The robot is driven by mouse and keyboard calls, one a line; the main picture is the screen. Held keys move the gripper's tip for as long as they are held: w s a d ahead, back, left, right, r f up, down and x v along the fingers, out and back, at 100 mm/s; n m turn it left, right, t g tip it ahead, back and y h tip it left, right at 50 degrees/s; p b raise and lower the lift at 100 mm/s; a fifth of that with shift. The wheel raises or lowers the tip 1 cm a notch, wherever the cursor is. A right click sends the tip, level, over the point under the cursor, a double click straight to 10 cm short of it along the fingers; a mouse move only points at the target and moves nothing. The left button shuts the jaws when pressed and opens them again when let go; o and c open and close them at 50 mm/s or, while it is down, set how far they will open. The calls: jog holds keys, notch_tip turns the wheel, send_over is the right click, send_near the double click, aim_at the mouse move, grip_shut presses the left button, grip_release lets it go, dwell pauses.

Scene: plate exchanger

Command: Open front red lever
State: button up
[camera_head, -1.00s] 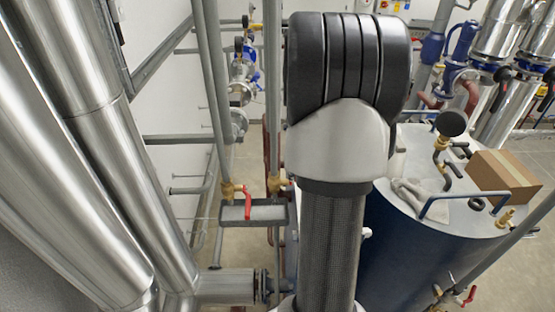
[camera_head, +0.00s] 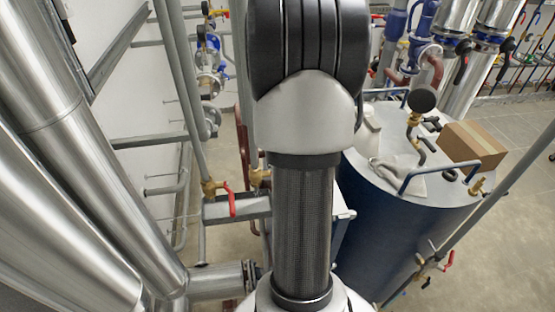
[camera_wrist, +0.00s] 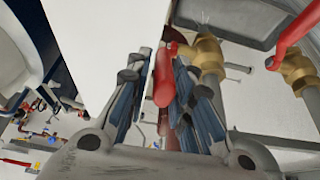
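In the wrist view, a red lever (camera_wrist: 164,80) on a brass valve (camera_wrist: 207,56) lies between the two fingers of my gripper (camera_wrist: 166,72). A second red lever (camera_wrist: 294,36) sits on another brass valve (camera_wrist: 299,68) at the right, apart from the fingers. In the head view, one red lever (camera_head: 231,200) hangs down beside its brass valve (camera_head: 212,188). A second brass valve (camera_head: 261,178) shows partly beside my arm. My arm hides the gripper and the other lever there.
A grey trough (camera_head: 236,209) lies below the valves. A blue tank (camera_head: 395,225) with a cardboard box (camera_head: 472,144) on its top stands to the right. Large silver pipes (camera_head: 75,165) fill the left side. Free floor (camera_head: 500,240) shows at the far right.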

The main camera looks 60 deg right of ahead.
jog(key=shift+o, duration=1)
jog(key=v, duration=1.2)
